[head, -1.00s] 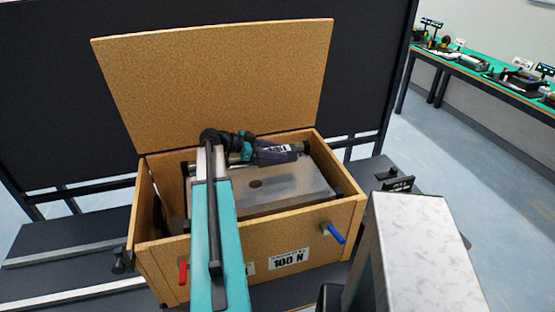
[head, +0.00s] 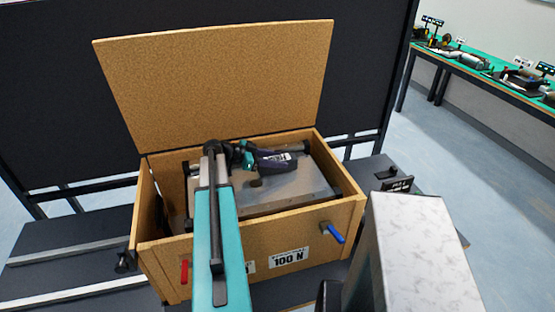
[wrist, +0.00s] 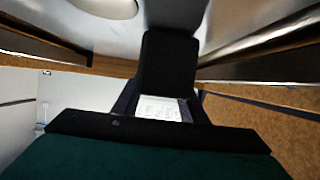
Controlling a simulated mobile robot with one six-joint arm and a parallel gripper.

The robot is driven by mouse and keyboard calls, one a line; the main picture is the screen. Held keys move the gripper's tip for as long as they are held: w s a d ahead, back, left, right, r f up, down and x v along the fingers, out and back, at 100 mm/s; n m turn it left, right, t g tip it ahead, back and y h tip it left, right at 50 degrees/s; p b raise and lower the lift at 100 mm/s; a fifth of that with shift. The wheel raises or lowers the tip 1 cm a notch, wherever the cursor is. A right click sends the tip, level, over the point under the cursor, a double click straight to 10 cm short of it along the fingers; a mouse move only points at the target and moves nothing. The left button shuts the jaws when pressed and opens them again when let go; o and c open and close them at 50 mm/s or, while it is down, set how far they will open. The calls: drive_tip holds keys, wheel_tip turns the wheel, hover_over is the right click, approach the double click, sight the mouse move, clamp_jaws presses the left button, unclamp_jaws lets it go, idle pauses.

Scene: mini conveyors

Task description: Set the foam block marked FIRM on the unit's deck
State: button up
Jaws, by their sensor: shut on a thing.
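My gripper (head: 262,157) reaches into the open wooden box and lies nearly flat, low over the grey metal deck (head: 307,183). It is shut on a dark piece with a white label, which I take for the foam block (head: 284,166); the print is too small to read. In the wrist view a black, round-cornered shape (wrist: 168,62) stands out in front of the label, over the shiny deck (wrist: 180,14). I cannot clearly separate block from fingers, or tell whether the block touches the deck. The deck has a round hole (head: 256,183).
The wooden box (head: 335,212) walls in the deck, with its lid (head: 215,85) raised behind. A dark panel (head: 50,90) stands behind. A green-topped bench (head: 475,65) is far right.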

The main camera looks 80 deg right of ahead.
drive_tip(key=shift+f, duration=0.2)
drive_tip(key=o, duration=1.1)
drive_tip(key=shift+r, duration=0.15)
drive_tip(key=b+v, duration=0.4)
drive_tip(key=v, duration=0.8)
drive_tip(key=shift+a+b, duration=0.1)
drive_tip(key=shift+b, duration=0.3)
